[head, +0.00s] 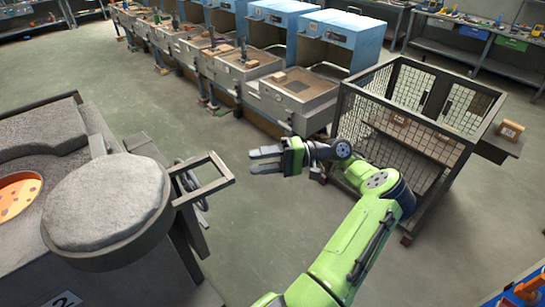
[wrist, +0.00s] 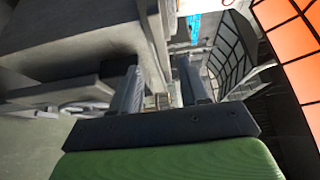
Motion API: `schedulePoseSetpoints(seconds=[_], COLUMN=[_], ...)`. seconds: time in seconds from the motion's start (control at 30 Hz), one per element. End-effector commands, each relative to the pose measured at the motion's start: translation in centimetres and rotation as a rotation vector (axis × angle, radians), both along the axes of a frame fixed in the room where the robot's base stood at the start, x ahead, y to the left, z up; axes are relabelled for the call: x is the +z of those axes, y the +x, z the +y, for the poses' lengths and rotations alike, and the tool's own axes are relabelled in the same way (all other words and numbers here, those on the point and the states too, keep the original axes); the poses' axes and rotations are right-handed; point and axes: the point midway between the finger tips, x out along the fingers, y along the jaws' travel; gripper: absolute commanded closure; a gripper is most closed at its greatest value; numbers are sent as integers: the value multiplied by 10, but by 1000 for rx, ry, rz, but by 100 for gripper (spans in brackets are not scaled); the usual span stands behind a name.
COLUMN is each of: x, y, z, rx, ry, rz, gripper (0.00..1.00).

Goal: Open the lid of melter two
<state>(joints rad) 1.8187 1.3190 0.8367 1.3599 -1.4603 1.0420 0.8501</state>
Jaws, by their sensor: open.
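Melter two (head: 62,282), a grey block with a "2" label, stands at the left of the head view. Its round lid (head: 108,200), rough grey with a dark metal rim, lies to the right of a glowing orange opening (head: 18,195) with dark spots. That opening is partly uncovered and is cut off by the picture's left edge. The lid's rectangular handle frame (head: 208,178) sticks out to the right. My gripper (head: 252,160) is open and empty, to the right of the handle and apart from it. Its two fingers (wrist: 160,88) show in the wrist view with a gap between them.
A wire mesh cage (head: 405,140) with small boxes stands to the right of my arm. A row of grey bins (head: 240,65) and blue hoods (head: 335,45) runs across the back. Open green floor (head: 140,75) lies between them and the melter.

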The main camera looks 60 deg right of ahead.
Motion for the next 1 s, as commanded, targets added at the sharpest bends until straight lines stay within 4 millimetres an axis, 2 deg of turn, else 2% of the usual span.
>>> schedulePoseSetpoints(seconds=[0.07, 0.3, 1.0], x=[3, 2, 1], y=[-12, -26, -27], z=[-14, -26, -28], rx=[-11, -3, -3], ry=[2, 1, 0], rz=[-8, -2, 0], gripper=[55, 55, 55])
